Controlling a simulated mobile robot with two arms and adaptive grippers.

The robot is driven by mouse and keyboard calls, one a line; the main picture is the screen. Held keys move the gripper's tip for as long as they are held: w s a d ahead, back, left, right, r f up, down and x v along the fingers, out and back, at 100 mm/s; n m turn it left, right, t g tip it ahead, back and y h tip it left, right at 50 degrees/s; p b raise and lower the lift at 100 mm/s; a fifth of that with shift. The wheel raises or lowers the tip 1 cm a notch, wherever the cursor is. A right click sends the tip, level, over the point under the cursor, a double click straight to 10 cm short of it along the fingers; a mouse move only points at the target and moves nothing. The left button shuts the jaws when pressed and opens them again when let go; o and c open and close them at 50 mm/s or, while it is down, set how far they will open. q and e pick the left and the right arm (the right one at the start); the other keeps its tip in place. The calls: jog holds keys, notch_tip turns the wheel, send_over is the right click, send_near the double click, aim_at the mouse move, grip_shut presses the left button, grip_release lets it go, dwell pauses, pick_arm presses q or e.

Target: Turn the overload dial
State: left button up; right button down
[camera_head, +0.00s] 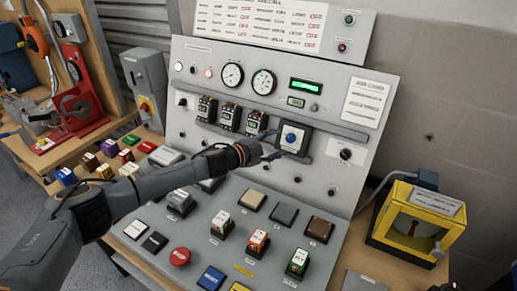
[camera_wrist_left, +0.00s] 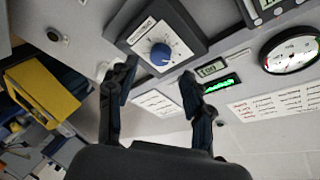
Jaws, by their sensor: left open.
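The overload dial is a blue round knob (camera_head: 291,138) on a white scale plate in a dark square frame, on the sloped grey panel (camera_head: 335,115). In the left wrist view the blue knob (camera_wrist_left: 160,54) shows just beyond the fingertips, with scale marks around it. My left gripper (camera_head: 272,151) reaches in from the left and is at the dial's lower left in the head view. In the left wrist view its two fingers (camera_wrist_left: 158,72) are spread apart, one on either side of the knob, with nothing held. I cannot tell whether they touch the dial unit. My right gripper is not identifiable.
Left of the dial sit several breaker units (camera_head: 229,117). Gauges (camera_head: 264,82) and a green display (camera_head: 306,86) are above. A small black rotary switch (camera_head: 345,154) is to the right. Below, the desk carries buttons and blocks (camera_head: 258,243). A yellow-framed box (camera_head: 415,222) stands at right.

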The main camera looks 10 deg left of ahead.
pick_arm(q)
jog(key=v, duration=0.7)
jog(key=shift+s+a, duration=0.2)
jog(key=shift+s, duration=0.05)
